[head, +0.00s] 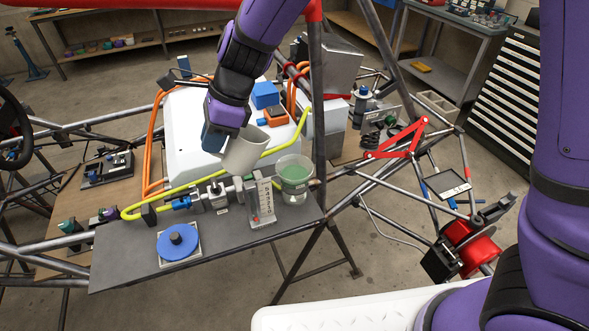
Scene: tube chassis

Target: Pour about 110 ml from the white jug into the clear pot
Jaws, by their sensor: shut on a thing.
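The white jug (246,151) is held by my gripper (226,128) above the grey shelf, tilted to the right. The fingers are mostly hidden behind the wrist and the jug, and the jug's inside does not show. The clear pot (294,181) stands on the shelf just right of and below the jug, near the shelf's right end. It has green contents in it. The jug is apart from the pot's rim in the picture. No stream between jug and pot can be made out.
A blue disc (178,244) lies on the grey shelf (125,262). A yellow hose (235,171) runs behind the fittings. A dark frame tube (318,110) rises just behind the pot. The shelf's front left is clear.

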